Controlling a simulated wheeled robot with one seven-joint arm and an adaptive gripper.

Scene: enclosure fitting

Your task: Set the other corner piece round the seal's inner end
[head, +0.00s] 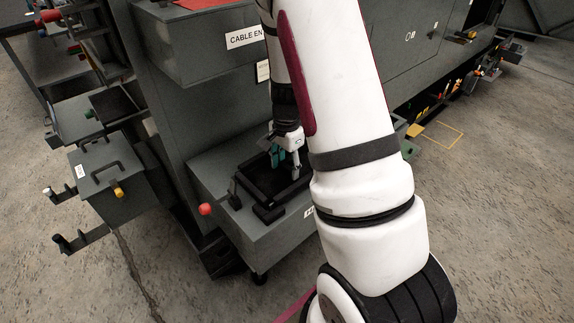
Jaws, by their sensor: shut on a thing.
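My gripper (284,158) is low over a black open-topped tray (266,211), near its far side. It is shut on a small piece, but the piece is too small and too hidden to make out. Teal parts show at the fingertips, and I cannot tell whether they belong to the fingers. I cannot pick out the seal, its inner end or either corner piece. My white arm covers the middle of the view.
The tray sits on a grey ledge with a red knob (205,209). A grey cabinet with a "CABLE EN..." label (243,37) rises behind. A grey box with a handle (110,180) stands at left. Open concrete floor (490,210) lies at right.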

